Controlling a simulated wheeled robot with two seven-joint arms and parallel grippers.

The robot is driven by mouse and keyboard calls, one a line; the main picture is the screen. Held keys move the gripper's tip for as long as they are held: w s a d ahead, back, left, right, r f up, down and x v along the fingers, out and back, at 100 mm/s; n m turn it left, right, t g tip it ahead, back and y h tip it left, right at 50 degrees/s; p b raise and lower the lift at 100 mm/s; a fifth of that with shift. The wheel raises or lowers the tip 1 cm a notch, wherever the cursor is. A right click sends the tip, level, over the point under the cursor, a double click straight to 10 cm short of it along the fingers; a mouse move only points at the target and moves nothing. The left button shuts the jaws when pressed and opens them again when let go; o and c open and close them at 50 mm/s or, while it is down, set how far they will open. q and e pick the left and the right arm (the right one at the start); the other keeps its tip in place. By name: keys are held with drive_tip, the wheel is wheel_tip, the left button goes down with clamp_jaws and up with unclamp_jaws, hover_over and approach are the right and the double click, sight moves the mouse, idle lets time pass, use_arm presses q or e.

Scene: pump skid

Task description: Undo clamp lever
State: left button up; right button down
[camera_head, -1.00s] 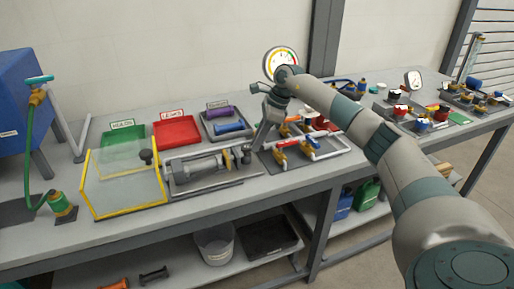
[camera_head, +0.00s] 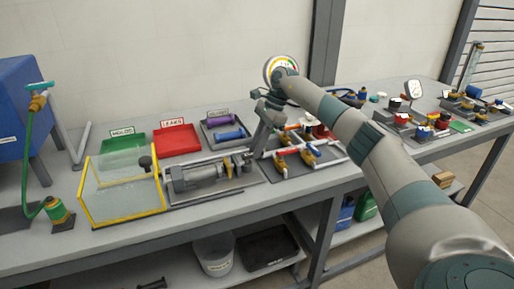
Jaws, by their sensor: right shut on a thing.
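The clamp fixture (camera_head: 205,174) with a grey cylindrical body lies on a dark plate at the middle of the bench. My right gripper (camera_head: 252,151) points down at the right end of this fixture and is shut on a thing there. The held part is small and mostly hidden by the fingers; it is probably the clamp lever, but I cannot make out its shape or angle. My left gripper is not in view.
Behind are a green tray (camera_head: 122,143), a red tray (camera_head: 178,139) and a grey tray (camera_head: 224,133). A pipe-and-valve board (camera_head: 285,171) sits close on the right.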

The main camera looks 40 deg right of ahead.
drive_tip(key=c, duration=2)
unclamp_jaws()
drive_tip(key=shift+r, duration=0.1)
